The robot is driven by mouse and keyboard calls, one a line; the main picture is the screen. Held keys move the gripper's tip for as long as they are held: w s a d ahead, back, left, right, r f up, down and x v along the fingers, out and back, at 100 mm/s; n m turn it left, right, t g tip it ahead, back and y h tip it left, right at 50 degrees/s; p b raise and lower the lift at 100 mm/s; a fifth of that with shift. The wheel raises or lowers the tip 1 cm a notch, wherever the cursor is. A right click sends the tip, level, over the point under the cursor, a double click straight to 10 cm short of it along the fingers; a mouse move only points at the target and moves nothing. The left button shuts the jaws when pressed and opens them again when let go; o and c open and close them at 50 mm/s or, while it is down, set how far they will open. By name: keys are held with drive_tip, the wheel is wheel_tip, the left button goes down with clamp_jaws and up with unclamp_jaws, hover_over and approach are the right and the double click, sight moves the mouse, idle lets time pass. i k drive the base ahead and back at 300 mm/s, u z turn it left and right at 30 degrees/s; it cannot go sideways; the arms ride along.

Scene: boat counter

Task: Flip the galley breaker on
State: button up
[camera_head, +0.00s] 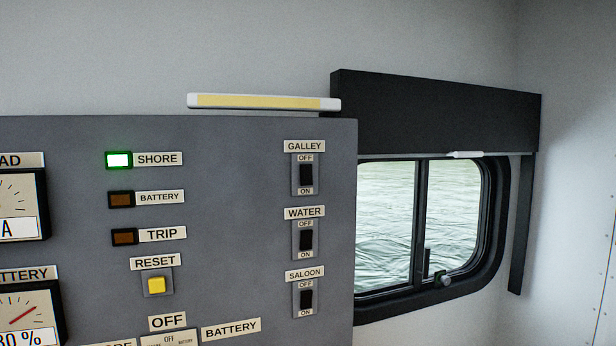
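The galley breaker (306,175) is a small black switch at the upper right of the grey panel (235,210). It sits under a GALLEY label (304,146), with OFF marked above the switch and ON below. I cannot tell for sure which way its lever is set; it looks much like the two switches below it. Nothing touches it or covers it. My gripper is not in view.
The water breaker (306,240) and saloon breaker (306,301) sit just below. A yellow reset button (157,284) is left of them. The SHORE lamp (118,160) glows green; the BATTERY and TRIP lamps look dark. A window (388,225) is right of the panel.

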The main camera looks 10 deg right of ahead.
sight(305, 171)
drive_tip(key=z, duration=1.4)
drive_tip(key=k, duration=0.8)
drive_tip(key=u, duration=1.15)
drive_tip(key=i, duration=0.5)
